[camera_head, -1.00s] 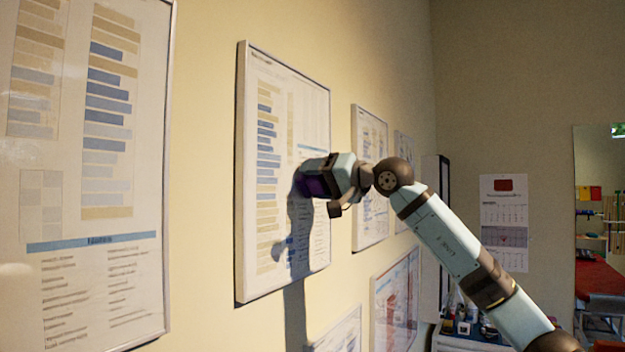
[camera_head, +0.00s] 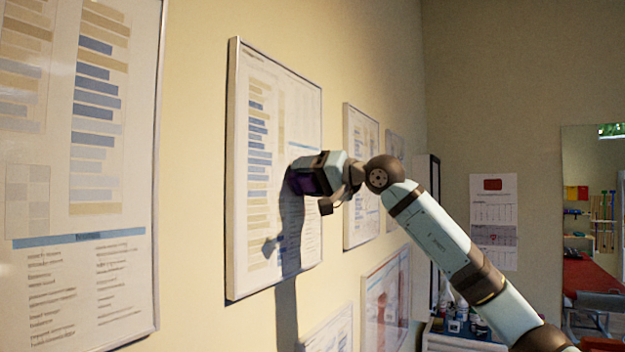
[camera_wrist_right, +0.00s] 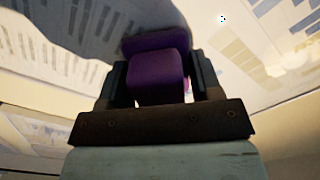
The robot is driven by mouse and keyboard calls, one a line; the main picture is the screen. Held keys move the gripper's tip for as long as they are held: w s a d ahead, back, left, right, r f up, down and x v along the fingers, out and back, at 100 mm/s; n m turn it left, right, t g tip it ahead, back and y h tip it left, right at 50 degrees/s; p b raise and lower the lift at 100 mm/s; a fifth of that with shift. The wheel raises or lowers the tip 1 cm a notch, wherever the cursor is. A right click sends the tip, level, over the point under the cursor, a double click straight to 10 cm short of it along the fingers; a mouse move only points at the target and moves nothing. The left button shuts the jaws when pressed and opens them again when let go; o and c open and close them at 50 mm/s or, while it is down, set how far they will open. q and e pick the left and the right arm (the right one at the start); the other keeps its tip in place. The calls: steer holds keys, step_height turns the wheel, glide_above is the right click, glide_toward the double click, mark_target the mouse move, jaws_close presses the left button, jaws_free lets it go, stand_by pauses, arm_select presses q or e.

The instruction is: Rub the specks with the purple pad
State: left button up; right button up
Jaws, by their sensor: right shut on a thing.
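My right gripper (camera_head: 303,178) is shut on the purple pad (camera_head: 296,182) in front of the framed chart (camera_head: 250,240) on the left wall. In the right wrist view, the purple block-shaped pad (camera_wrist_right: 157,75) sits between the two dark fingers (camera_wrist_right: 158,85), with its far end at the chart surface. I cannot tell whether it touches. A tiny cluster of dark specks (camera_wrist_right: 222,18) shows on the chart at the upper right of the wrist view, apart from the pad. No specks can be made out in the head view. My left gripper is not in view.
A larger framed chart (camera_head: 85,250) hangs nearer on the left. More frames (camera_head: 361,175) hang behind my right arm, and others (camera_head: 386,300) lower down. A wall calendar (camera_head: 494,220) and a cart with bottles (camera_head: 465,330) are at the back.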

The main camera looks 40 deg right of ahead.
mark_target(295, 176)
steer(key=shift+s+a, duration=0.3)
steer(key=shift+a, duration=0.55)
steer(key=shift+s+a, duration=0.3)
steer(key=shift+a, duration=0.5)
steer(key=shift+s+a+b, duration=0.2)
steer(key=shift+s+a, duration=0.2)
steer(key=shift+a, duration=0.6)
steer(key=shift+s+a+b, duration=0.2)
steer(key=shift+s+a, duration=0.25)
steer(key=shift+a, duration=0.5)
steer(key=shift+s+a+b, duration=0.2)
steer(key=shift+s+a, duration=0.2)
steer(key=shift+a, duration=0.6)
steer(key=shift+d, duration=0.15)
steer(key=shift+s+d+f+b, duration=0.1)
steer(key=shift+s+d+b, duration=0.15)
steer(key=shift+s+b, duration=0.25)
steer(key=shift+b+v, duration=0.55)
steer(key=shift+v, duration=1.9)
steer(key=shift+s, duration=0.1)
